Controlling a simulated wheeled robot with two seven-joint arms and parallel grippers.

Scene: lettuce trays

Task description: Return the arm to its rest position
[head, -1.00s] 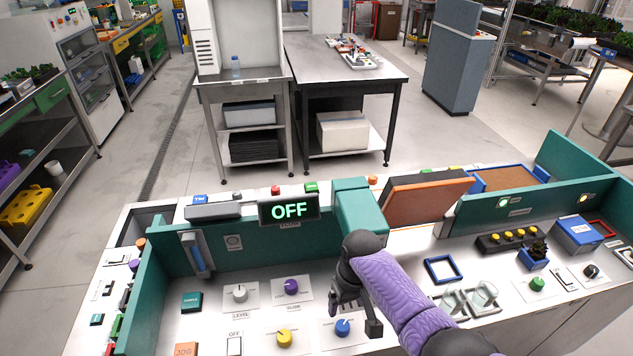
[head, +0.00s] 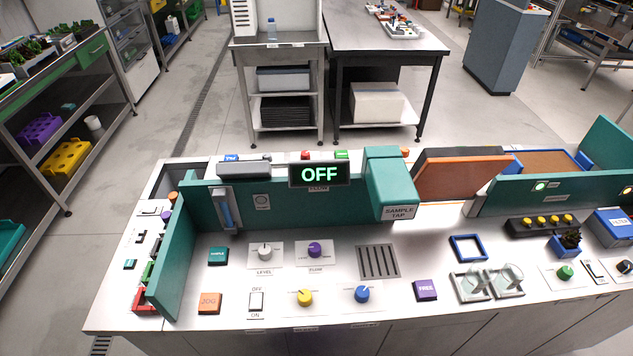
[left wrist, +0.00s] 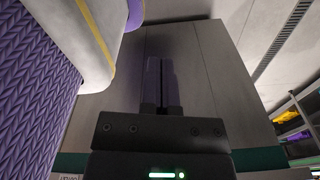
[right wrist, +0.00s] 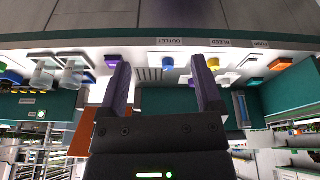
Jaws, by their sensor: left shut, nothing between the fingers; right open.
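Neither arm shows in the head view. My right gripper (right wrist: 160,95) is open and empty in the right wrist view, with its two purple fingers apart. Beyond it, that view shows the control bench upside down, with the blue knob (right wrist: 167,63) between the fingers. My left gripper (left wrist: 161,85) is shut and empty in the left wrist view, its fingers together before a grey panel (left wrist: 215,75).
A teal sample tap (head: 390,180) and an orange-brown panel (head: 458,178) stand up from the bench. Clear cups (head: 488,280) stand at its right front. Shelves (head: 60,110) are at the left. Tables (head: 385,45) stand behind, with open floor between.

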